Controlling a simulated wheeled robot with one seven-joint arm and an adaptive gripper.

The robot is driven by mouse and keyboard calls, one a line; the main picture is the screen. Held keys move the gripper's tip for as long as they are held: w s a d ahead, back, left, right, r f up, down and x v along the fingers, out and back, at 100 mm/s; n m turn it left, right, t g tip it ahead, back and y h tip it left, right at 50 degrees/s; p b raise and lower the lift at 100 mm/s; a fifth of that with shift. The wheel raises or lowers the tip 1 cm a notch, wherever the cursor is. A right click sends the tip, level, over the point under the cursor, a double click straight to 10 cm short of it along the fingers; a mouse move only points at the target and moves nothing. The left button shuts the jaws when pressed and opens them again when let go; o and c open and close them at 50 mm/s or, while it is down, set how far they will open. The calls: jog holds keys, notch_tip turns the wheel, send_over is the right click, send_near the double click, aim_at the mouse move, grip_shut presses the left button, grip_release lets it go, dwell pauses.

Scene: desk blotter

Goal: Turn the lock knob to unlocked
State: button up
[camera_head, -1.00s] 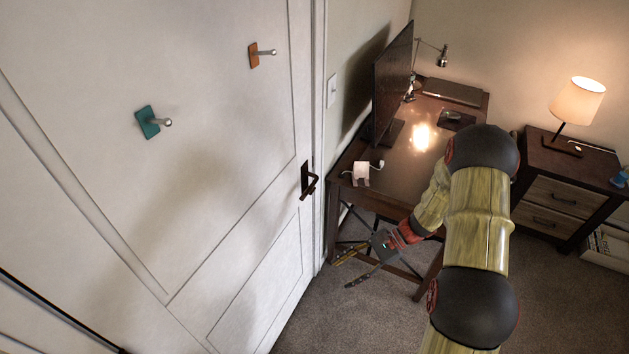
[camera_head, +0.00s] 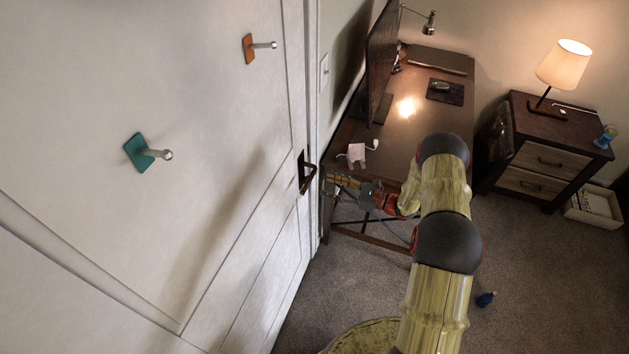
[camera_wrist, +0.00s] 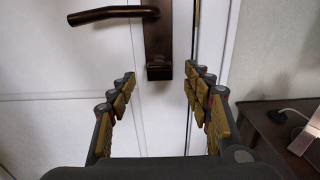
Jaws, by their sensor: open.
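The white door (camera_head: 230,230) carries a dark bronze handle plate with a lever (camera_head: 306,172) near its right edge. In the wrist view the lever (camera_wrist: 108,15) points left from the top of the plate (camera_wrist: 157,35). A small dark block (camera_wrist: 160,71) sits at the plate's lower end; I cannot tell whether it is the lock knob. My gripper (camera_head: 338,184) is beside the handle, to its right in the head view. In the wrist view my gripper (camera_wrist: 160,82) is open and empty, its fingers spread on either side of the plate's lower end, apart from it.
A wooden desk (camera_head: 400,150) with a monitor (camera_head: 381,65) stands right of the door. A nightstand (camera_head: 545,150) with a lamp (camera_head: 563,65) is further right. Teal (camera_head: 139,152) and orange (camera_head: 249,48) hooks stick out from the door. Open carpet lies below.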

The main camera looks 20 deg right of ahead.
jog(key=x, duration=0.6)
jog(key=shift+a, duration=0.1)
jog(key=shift+c, duration=1.2)
jog(key=c, duration=0.9)
